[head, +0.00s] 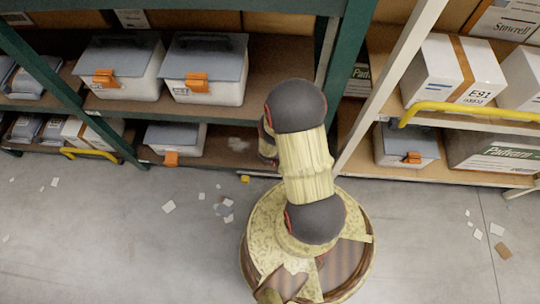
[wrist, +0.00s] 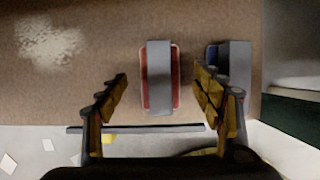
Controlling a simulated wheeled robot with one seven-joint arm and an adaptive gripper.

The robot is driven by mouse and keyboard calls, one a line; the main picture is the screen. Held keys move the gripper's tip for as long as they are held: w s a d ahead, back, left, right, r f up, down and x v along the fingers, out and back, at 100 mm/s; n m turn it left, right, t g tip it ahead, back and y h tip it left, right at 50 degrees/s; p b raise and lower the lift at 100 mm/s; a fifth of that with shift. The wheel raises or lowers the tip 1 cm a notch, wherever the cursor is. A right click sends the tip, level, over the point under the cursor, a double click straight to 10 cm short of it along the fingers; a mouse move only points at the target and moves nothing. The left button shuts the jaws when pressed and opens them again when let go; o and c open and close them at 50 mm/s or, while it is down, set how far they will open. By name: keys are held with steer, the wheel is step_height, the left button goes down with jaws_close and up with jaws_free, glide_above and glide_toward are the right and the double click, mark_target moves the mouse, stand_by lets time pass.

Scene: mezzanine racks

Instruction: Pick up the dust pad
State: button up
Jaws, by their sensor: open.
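Two small pads lie on the brown shelf board in the wrist view. One is a red pad (wrist: 146,80) with a wide grey band across its middle; the other is a blue pad (wrist: 211,55) with a grey part (wrist: 236,62), to its right. The pictures do not label which is the dust pad. My gripper (wrist: 161,74) is open and empty, its fingers left and right of the red pad in the picture. The right finger overlaps the lower part of the blue pad. In the head view my arm hides the gripper and both pads.
A pale dusty patch (wrist: 50,40) marks the board at left; it also shows in the head view (head: 238,144). A grey bin with an orange latch (head: 175,138) stands left on the lower shelf. A green upright (head: 330,40) is close right. Paper scraps litter the floor.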

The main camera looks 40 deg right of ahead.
steer(key=shift+b+x, duration=0.45)
steer(key=shift+x, duration=0.65)
steer(key=c, duration=1.4)
steer(key=shift+o, duration=0.2)
steer(key=shift+r, duration=0.1)
